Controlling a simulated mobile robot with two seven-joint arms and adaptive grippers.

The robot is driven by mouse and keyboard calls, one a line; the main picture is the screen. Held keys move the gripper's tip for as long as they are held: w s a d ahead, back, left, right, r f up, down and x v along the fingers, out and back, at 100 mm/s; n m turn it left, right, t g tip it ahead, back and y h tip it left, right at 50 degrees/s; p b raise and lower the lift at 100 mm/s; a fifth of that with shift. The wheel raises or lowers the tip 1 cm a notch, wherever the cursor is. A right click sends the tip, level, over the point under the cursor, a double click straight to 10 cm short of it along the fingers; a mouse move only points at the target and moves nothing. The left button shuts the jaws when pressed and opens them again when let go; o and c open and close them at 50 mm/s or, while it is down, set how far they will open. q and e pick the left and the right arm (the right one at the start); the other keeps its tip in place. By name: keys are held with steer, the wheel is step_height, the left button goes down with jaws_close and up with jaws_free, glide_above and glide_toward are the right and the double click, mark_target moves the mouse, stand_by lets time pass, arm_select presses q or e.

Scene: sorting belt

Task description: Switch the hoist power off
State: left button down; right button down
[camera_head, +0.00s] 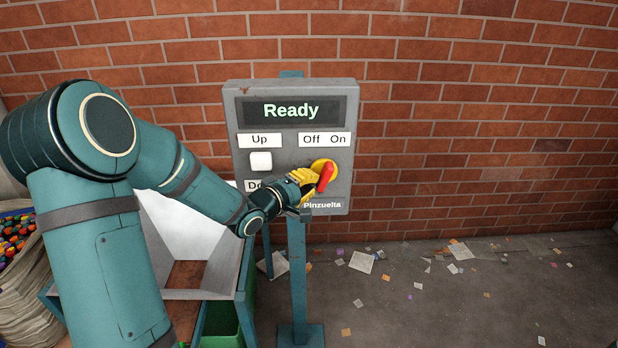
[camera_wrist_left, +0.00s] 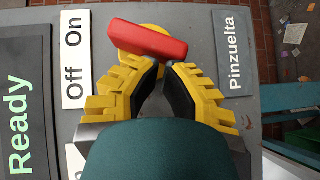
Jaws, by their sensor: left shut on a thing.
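The grey hoist control box (camera_head: 240,200) faces me with a lit "Ready" display (camera_head: 291,111). Its power switch is a red handle (camera_head: 325,177) on a round yellow base (camera_head: 318,163), below the "Off" and "On" labels (camera_head: 324,140). The handle is tilted, its upper end leaning right, toward "On". My left gripper (camera_head: 308,182) is at the switch from the left, shut on the red handle. In the left wrist view the handle (camera_wrist_left: 148,38) lies across the fingertips (camera_wrist_left: 164,68); their exact contact is partly hidden. My right gripper is not in view.
A white button (camera_head: 261,161) sits between the "Up" label and a partly covered lower label. The box stands on a teal post (camera_head: 297,270) before a brick wall (camera_head: 450,120). A green bin (camera_head: 218,325) is at lower left. Paper scraps litter the floor at right.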

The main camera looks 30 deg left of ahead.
arm_select(q)
steer(key=shift+d+f+n+t+b, duration=0.1)
steer(key=shift+f+n+t+b, duration=0.3)
steer(key=shift+n+t+b, duration=0.25)
steer(key=shift+f+t+b, duration=0.1)
steer(key=shift+t+b, duration=0.15)
steer(key=shift+b, duration=0.15)
steer(key=shift+w+d+f+n+h+b, duration=0.1)
steer(key=shift+n+h+b, duration=0.2)
steer(key=shift+n+h, duration=0.1)
steer(key=shift+t, duration=0.4)
steer(key=shift+d+f+n+b, duration=0.1)
steer(key=shift+f+n+b, duration=0.1)
steer(key=shift+n+b, duration=0.5)
steer(key=shift+w+d+f+n+t+b, duration=0.2)
steer(key=shift+n+t+b, duration=0.4)
steer(key=shift+t, duration=0.2)
steer(key=shift+b, duration=0.35)
steer(key=shift+f, duration=0.1)
